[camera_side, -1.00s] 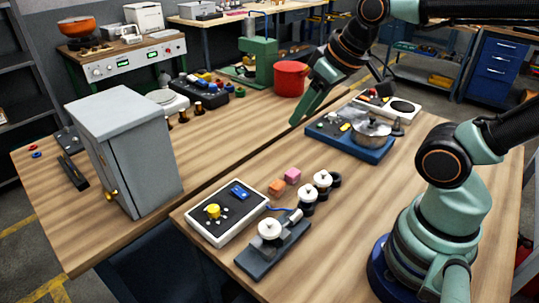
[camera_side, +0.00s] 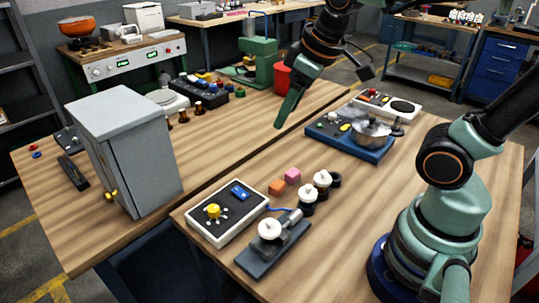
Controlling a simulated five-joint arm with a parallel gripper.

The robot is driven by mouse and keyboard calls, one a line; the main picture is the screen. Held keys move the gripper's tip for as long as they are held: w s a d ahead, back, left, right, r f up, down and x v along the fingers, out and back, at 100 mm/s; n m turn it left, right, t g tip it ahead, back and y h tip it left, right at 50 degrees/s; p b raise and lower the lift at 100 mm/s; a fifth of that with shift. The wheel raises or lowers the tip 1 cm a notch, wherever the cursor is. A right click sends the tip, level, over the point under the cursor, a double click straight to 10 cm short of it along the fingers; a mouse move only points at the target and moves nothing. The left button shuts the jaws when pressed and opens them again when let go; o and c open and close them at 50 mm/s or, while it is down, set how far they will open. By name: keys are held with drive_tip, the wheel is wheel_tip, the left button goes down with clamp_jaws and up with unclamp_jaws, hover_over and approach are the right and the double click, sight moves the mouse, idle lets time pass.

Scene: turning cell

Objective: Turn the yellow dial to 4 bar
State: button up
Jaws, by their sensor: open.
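The yellow dial (camera_side: 214,211) sits on the dark face of a white-edged control box (camera_side: 228,213) at the front left of the near table. Small white marks stand around the dial; their figures are too small to read. My gripper (camera_side: 279,124) is open and empty, above the far part of the tables. It points down, well behind and to the right of the dial, touching nothing.
A grey cabinet (camera_side: 135,150) stands left of the control box. A grey fixture with a white wheel (camera_side: 270,229) is close on its right. Orange (camera_side: 277,187) and pink (camera_side: 293,175) blocks lie behind it. A pot (camera_side: 371,135) stands on a blue unit.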

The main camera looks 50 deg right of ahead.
drive_tip(key=w+a+f+n+g, duration=0.2)
drive_tip(key=w+a+f+n, duration=0.1)
drive_tip(key=w+a+n, duration=0.35)
drive_tip(key=n+g, duration=0.3)
drive_tip(key=n, duration=0.5)
approach(213, 208)
wheel_tip(213, 208, down, 9)
drive_tip(key=shift+s+a+r, duration=0.15)
clamp_jaws()
